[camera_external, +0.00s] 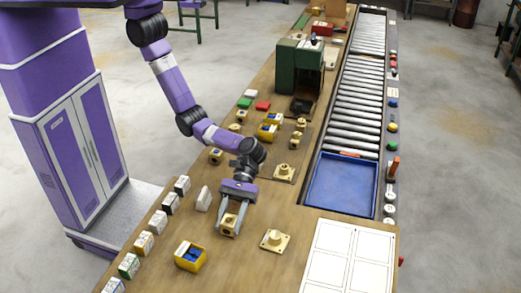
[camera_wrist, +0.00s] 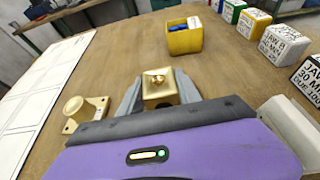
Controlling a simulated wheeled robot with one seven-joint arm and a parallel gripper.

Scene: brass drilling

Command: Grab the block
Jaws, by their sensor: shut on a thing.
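A brass block (camera_external: 229,226) with a round hole in its face is between the fingers of my gripper (camera_external: 231,222), at the front part of the wooden bench. In the wrist view the brass block (camera_wrist: 159,90) sits between the two grey fingers of my gripper (camera_wrist: 158,95), with a small round brass piece on its top. The gripper is shut on it, with a finger on each side. I cannot tell whether the block touches the bench or is lifted slightly.
A brass flanged part (camera_external: 275,240) lies right of the block. A yellow bin with blue contents (camera_external: 190,258) stands in front left. Labelled boxes (camera_external: 145,243) line the left edge. A white sheet (camera_external: 345,258), a blue tray (camera_external: 342,185) and a roller conveyor (camera_external: 356,95) are at right.

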